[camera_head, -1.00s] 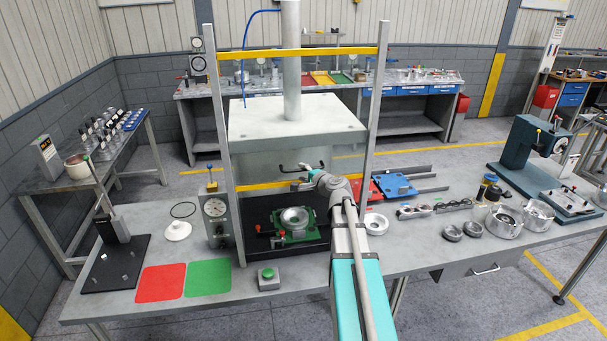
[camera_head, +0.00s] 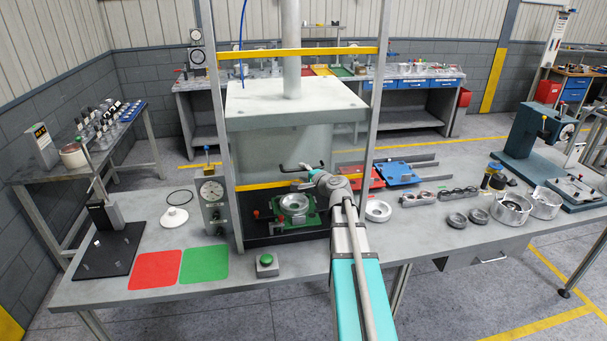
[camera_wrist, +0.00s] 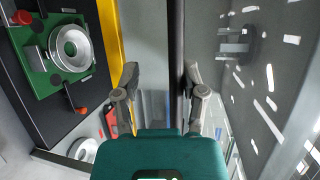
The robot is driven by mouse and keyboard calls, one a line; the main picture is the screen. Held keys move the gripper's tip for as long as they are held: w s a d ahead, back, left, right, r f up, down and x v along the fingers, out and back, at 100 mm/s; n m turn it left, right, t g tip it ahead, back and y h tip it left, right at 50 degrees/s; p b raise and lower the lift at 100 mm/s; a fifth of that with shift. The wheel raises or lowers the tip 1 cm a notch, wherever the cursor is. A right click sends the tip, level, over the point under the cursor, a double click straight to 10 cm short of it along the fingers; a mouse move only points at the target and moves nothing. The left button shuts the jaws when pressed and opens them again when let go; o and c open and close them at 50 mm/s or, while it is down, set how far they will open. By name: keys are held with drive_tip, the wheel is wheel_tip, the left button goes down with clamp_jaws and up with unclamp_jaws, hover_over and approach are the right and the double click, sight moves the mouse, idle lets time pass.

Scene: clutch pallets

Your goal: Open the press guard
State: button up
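The press guard is a clear panel between two uprights, with a yellow bar across its top (camera_head: 290,53) and another along its lower edge (camera_head: 265,185). The lower bar hangs above the press bed, leaving a gap below. A black handle (camera_head: 290,168) is on the panel; a dark bar (camera_wrist: 176,40), apparently this handle, runs upright in the wrist view. My gripper (camera_head: 313,179) is at the handle's right part. In the wrist view its fingers (camera_wrist: 160,76) are spread, with the bar between them, close to the right finger. Contact is unclear.
A green fixture with a metal ring (camera_head: 294,203) sits under the guard. A green button box (camera_head: 265,264) and red (camera_head: 155,270) and green mats (camera_head: 205,264) lie in front. A silver ring (camera_head: 378,210) and blue plate (camera_head: 395,176) lie right of the press.

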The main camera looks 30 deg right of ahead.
drive_tip(key=shift+f+b, duration=9.8)
drive_tip(key=shift+f, duration=0.35)
drive_tip(key=p+v, duration=0.2)
drive_tip(key=v, duration=1)
drive_tip(key=shift+s, duration=0.4)
drive_tip(key=shift+r, duration=0.1)
drive_tip(key=a+f+n+g+y, duration=0.2)
drive_tip(key=a+f+n+g, duration=0.25)
drive_tip(key=a, duration=0.45)
drive_tip(key=a+f+n+g+y, duration=0.25)
drive_tip(key=a+f+n, duration=0.2)
drive_tip(key=a, duration=0.55)
drive_tip(key=s+a+f+n+g+h+p, duration=0.1)
drive_tip(key=s+a+f+n+g+h, duration=0.4)
drive_tip(key=s+a+n+g, duration=0.3)
drive_tip(key=shift+s+a+n+g+h, duration=0.4)
drive_tip(key=shift+s+a+n+h, duration=0.1)
drive_tip(key=shift+s+a, duration=0.85)
